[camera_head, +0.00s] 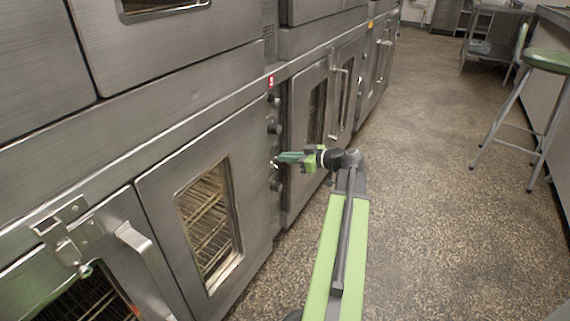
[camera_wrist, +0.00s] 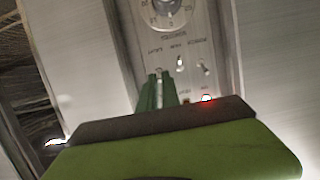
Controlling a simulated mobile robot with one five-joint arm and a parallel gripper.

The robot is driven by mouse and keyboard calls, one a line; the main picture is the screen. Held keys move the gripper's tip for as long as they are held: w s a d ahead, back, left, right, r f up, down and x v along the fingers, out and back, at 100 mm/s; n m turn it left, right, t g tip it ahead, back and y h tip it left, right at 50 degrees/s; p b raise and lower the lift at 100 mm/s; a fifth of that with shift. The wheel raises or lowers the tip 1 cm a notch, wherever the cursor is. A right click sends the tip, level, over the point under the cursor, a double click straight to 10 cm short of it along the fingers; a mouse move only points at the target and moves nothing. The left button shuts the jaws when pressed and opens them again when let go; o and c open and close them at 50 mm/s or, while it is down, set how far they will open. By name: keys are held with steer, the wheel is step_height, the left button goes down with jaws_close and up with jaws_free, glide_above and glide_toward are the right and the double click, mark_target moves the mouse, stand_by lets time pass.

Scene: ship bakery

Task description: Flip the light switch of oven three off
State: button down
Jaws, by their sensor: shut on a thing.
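In the head view my gripper (camera_head: 281,157) reaches left to a narrow oven control panel with dark knobs (camera_head: 274,129). In the wrist view the green fingers (camera_wrist: 159,78) are close together at the panel (camera_wrist: 200,30), shut on a small light switch (camera_wrist: 158,72) under the leftmost upside-down label. The fingers hide most of the switch, so its position cannot be told. Two other small toggles (camera_wrist: 180,65) stand to its right, apart from the fingers. A white dial (camera_wrist: 166,10) is at the top, and a red lamp (camera_wrist: 206,98) glows low right. No oven number is readable.
An oven door with a window (camera_head: 208,222) is left of the panel, and another door with a handle (camera_head: 341,100) lies beyond it. A nearer door handle (camera_head: 146,262) juts out at lower left. A green stool (camera_head: 545,62) stands right. The floor between is clear.

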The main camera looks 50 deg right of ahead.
step_height(320, 180, down, 2)
steer(key=t+b, duration=0.1)
steer(key=b, duration=0.2)
steer(key=t+b, duration=0.1)
steer(key=b, duration=0.2)
steer(key=shift+s+f+y, duration=0.15)
steer(key=shift+f+y, duration=0.05)
steer(key=shift+y, duration=0.1)
steer(key=shift+t+b, duration=0.8)
steer(key=shift+b, duration=0.4)
steer(key=shift+r+t, duration=0.3)
steer(key=shift+r, duration=0.1)
